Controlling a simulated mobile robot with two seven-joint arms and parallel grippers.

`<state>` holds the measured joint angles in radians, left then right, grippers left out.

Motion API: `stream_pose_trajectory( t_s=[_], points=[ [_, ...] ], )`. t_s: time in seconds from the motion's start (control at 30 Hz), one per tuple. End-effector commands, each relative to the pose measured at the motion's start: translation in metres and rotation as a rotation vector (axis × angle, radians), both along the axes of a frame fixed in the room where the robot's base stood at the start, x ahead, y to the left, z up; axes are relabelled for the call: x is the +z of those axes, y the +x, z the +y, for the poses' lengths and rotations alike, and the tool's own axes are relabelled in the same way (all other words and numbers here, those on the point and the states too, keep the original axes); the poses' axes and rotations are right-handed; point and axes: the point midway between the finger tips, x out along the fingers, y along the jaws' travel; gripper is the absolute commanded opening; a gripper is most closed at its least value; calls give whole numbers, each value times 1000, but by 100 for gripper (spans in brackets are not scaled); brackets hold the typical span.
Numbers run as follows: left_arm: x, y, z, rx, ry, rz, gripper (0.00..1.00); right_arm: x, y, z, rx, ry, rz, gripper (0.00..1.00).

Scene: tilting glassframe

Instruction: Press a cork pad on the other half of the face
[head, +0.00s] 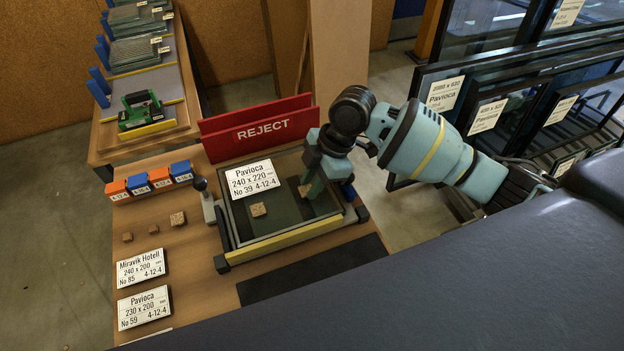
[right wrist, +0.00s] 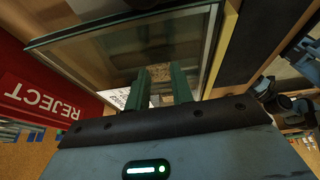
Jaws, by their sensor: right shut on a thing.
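A glass pane (head: 283,222) with a white Pavioca label (head: 252,179) lies in a frame with a yellow front bar (head: 285,241). One cork pad (head: 259,209) sits on the left half of the glass face. My right gripper (head: 311,188) is over the right half, its green fingers pointing down. It is shut on a second cork pad (head: 304,190), which shows between the fingers in the right wrist view (right wrist: 155,100). I cannot tell whether this pad touches the glass. My left gripper is not in view.
A red REJECT board (head: 258,128) stands behind the frame. Orange and blue blocks (head: 149,180), loose cork pieces (head: 177,218) and label cards (head: 142,268) lie left of it. Framed glass units (head: 510,105) stand at the right. A dark strip (head: 315,270) lies in front.

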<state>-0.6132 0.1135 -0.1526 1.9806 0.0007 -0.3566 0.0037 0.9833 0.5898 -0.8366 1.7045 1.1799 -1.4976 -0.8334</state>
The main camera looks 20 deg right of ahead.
Motion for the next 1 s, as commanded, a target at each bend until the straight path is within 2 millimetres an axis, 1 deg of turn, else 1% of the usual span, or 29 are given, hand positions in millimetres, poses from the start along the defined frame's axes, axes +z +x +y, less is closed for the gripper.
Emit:
stream_pose_trajectory(
  t_s=[1.0],
  points=[
    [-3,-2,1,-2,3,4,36,-10,0,0,0,0,1,3]
  ],
)
